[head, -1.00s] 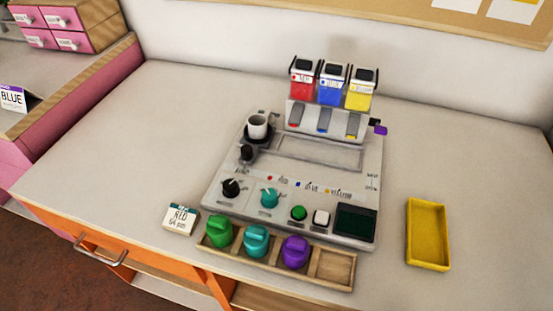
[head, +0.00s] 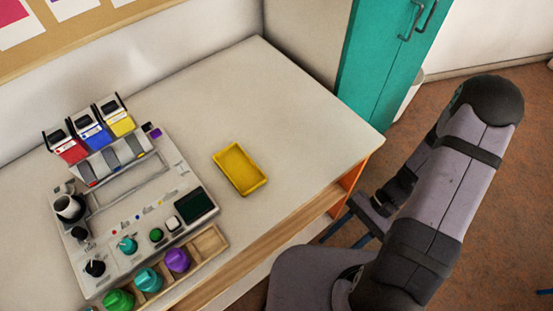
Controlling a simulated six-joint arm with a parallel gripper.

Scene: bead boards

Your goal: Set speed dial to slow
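The bead machine (head: 150,210) is a grey panel on the table at left. It carries a black pointer dial (head: 95,268) at its front left corner, a teal dial (head: 127,245) to the right of that, and a small black knob (head: 79,233) behind. The lettering by the dials is too small to read, so I cannot tell which is the speed dial or its setting. My arm stands at the right, away from the machine, and touches none of the dials. My gripper's fingers do not show.
A wooden tray (head: 210,244) with green, teal and purple knobs lies in front of the machine. A green button (head: 156,235), white button (head: 173,223) and dark screen (head: 196,205) sit beside the dials. A yellow tray (head: 240,168) lies right, with clear table around it.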

